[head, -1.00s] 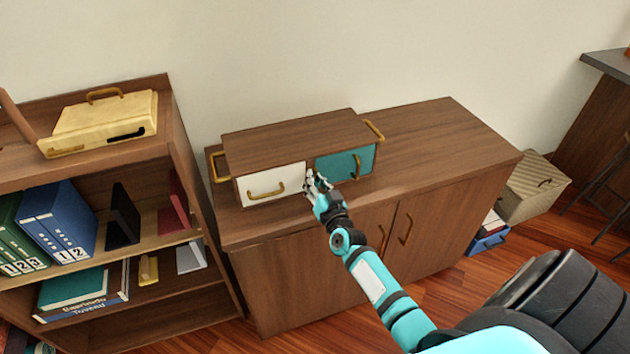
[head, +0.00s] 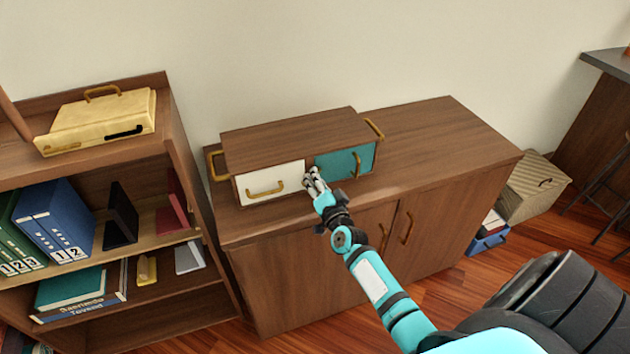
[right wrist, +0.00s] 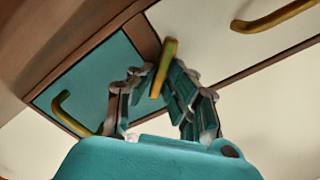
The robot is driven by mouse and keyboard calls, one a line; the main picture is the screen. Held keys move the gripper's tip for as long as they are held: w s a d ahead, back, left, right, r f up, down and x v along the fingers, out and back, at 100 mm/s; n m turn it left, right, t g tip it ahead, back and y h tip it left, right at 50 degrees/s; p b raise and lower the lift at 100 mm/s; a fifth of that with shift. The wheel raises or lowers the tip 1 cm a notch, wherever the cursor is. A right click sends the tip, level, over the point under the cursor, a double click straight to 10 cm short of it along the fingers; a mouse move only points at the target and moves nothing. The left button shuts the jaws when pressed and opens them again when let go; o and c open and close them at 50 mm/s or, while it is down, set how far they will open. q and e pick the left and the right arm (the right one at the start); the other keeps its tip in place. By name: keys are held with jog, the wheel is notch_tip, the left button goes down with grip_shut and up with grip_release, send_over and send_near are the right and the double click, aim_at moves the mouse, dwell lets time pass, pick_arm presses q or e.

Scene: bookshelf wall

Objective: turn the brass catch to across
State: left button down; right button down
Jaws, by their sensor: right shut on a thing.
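The wooden box (head: 300,128) on the cabinet has a white drawer front (head: 250,181) at left and a teal front (head: 337,168) at right. The brass catch (right wrist: 163,68) is a short flat bar at the strip between the fronts. In the right wrist view it lies slantwise to that strip, neither clearly along nor square across it. My right gripper (head: 311,174) is shut on the catch; its fingers (right wrist: 162,82) stand either side of the bar. In the head view the fingers hide the catch. My left gripper is not in view.
The teal front has a brass handle (head: 357,165) close to my fingers, and the white drawer has another (head: 266,189). The cabinet top (head: 440,140) is clear at right. A bookshelf (head: 185,165) with books stands at left. A woven basket (head: 535,185) is at right.

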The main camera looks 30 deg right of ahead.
jog(key=m, duration=0.2)
jog(key=m+b, duration=0.1)
jog(key=m, duration=0.1)
jog(key=shift+f+m, duration=0.2)
jog(key=shift+m, duration=0.1)
jog(key=shift+f+m+b, duration=0.1)
jog(key=shift+m+b, duration=0.35)
jog(key=shift+m, duration=1.45)
jog(key=c, duration=1.3)
grip_release()
jog(key=shift+c, duration=0.2)
jog(key=shift+d, duration=0.1)
jog(key=v, duration=1.2)
